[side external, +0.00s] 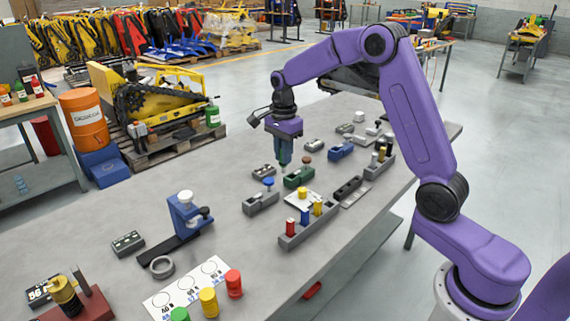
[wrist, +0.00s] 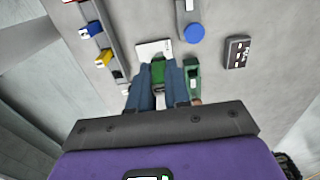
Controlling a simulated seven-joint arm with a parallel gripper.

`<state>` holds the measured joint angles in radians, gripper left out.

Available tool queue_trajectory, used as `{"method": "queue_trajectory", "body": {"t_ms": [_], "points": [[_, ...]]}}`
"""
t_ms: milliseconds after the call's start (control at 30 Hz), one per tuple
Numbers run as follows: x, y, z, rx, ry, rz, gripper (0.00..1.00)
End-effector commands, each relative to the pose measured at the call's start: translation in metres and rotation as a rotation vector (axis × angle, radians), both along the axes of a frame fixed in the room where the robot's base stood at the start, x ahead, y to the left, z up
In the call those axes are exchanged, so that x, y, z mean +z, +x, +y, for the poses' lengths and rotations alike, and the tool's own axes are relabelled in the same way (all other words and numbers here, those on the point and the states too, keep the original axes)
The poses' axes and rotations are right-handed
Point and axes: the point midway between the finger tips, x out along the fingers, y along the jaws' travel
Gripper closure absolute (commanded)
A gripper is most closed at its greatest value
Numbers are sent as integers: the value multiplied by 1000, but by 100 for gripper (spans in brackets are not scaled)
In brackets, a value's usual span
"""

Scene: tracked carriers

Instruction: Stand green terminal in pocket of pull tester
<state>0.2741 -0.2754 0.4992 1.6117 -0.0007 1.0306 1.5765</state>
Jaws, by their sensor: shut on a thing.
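My gripper (wrist: 160,85) points down over the middle of the bench, its blue fingers shut on the green terminal (wrist: 158,72). In the side view my gripper (side external: 284,158) hangs above the small fixtures, and the fingers hide most of the terminal. A green fixture with a brown knob (side external: 298,179) is close below; it shows right of the fingers in the wrist view (wrist: 192,76). A blue upright fixture on a black base (side external: 186,216) stands further left. No label shows which fixture is the pull tester, and its pocket cannot be made out.
A grey rack (side external: 292,241) holds red, blue and yellow terminals. A white card (wrist: 146,48) with a yellow terminal (side external: 302,193) lies beside it. A grey fixture with a blue knob (side external: 261,200) is near. A printed sheet (side external: 160,303) lies in front. The bench's left middle is fairly clear.

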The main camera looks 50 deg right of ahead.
Motion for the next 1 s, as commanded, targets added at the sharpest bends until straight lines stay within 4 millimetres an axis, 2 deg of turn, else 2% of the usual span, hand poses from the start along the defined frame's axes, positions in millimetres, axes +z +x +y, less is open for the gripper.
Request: {"method": "queue_trajectory", "body": {"t_ms": [33, 200, 400, 567, 1000], "points": [[-5, 12, -16, -6, 0, 2, 100], [-19, 40, -59, -6, 0, 3, 100], [-30, 56, -91, -4, 0, 2, 100], [-34, 59, -100, -2, -1, 1, 100], [-62, 59, -100, -2, 0, 2, 100]]}}
